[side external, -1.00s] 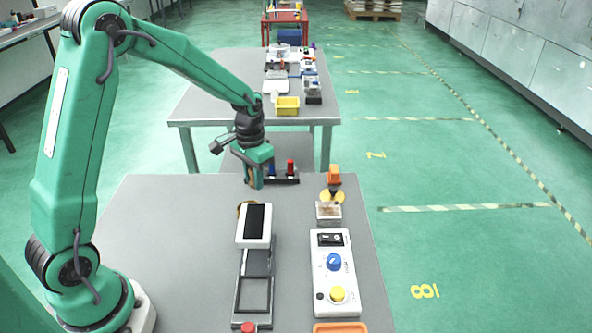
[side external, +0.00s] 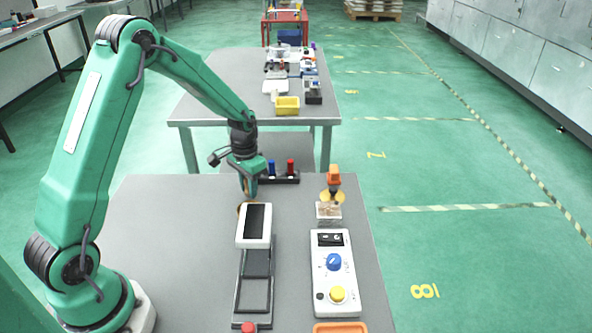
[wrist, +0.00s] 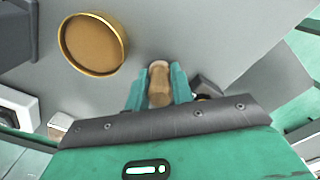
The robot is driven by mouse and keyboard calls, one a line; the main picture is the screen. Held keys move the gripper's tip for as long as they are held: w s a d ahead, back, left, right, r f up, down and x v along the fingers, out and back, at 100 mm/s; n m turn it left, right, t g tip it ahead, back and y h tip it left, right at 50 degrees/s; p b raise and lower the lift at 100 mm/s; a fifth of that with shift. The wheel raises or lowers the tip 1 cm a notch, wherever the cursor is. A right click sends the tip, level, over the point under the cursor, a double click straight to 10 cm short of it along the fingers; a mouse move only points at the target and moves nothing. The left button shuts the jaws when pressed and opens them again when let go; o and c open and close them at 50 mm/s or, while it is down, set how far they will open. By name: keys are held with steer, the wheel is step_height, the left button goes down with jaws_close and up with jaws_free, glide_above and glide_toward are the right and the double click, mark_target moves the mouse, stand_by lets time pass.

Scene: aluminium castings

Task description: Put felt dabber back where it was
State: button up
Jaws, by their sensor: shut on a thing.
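My gripper (wrist: 157,72) is shut on a small tan, wood-coloured piece, which I take to be the felt dabber (wrist: 160,88). It is seen end-on between the green fingers in the wrist view. In the side view my gripper (side external: 249,192) points down near the far edge of the grey table, left of a dark rack (side external: 280,179) holding a blue and a red piece. A round gold-rimmed dish (wrist: 92,44) lies up and left of the fingers in the wrist view. The dabber's lower end is hidden, and its height above the table is unclear.
A white device with a black top (side external: 254,226) stands on a dark frame close in front of my gripper. A clear box (side external: 328,211), an orange-topped piece (side external: 333,178) and a white control box (side external: 334,270) stand to the right. The table's left part is clear.

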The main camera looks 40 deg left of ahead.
steer(key=shift+f, duration=0.3)
steer(key=shift+f, duration=0.15)
steer(key=o, duration=1)
step_height(320, 180, up, 12)
steer(key=shift+r, duration=0.2)
steer(key=shift+r, duration=0.1)
stand_by(0.5)
